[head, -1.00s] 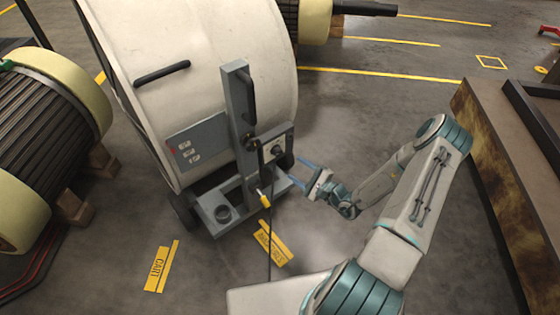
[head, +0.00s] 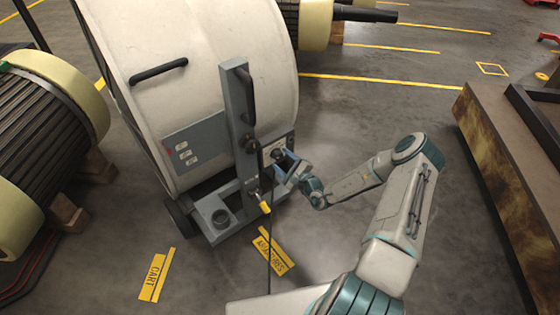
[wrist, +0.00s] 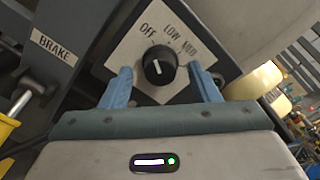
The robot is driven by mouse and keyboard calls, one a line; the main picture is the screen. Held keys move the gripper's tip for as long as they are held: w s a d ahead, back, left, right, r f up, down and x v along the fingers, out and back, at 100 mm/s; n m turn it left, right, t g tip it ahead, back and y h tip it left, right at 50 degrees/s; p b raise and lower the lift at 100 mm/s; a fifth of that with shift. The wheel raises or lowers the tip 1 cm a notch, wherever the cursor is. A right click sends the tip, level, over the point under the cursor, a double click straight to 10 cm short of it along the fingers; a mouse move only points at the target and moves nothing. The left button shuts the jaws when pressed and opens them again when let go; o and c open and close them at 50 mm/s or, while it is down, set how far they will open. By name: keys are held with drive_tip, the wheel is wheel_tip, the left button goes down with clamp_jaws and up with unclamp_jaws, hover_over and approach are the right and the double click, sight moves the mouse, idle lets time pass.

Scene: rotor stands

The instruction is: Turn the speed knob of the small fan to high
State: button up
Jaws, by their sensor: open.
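The speed knob (wrist: 159,66) is a round black knob with a white line on its face. It sits on a pale plate (wrist: 130,48) marked OFF, LOW and MED; no HIGH mark is visible. I cannot tell for sure which mark the line points to. In the head view the knob plate (head: 268,146) is on the front of the large white drum-shaped fan (head: 205,60). My gripper (wrist: 161,74) is open, with one blue finger on each side of the knob and gaps showing. In the head view my gripper (head: 287,163) is at the plate.
A grey upright post (head: 238,110) with a black handle stands left of the knob. A lever with a yellow end (head: 264,207) is below, near the BRAKE label (wrist: 54,47). A dark cable hangs to the floor. A rusty-sided bench (head: 490,160) stands right of my arm.

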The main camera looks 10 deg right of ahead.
drive_tip(key=shift+x, duration=0.85)
drive_tip(key=c, duration=1)
drive_tip(key=shift+o, duration=0.2)
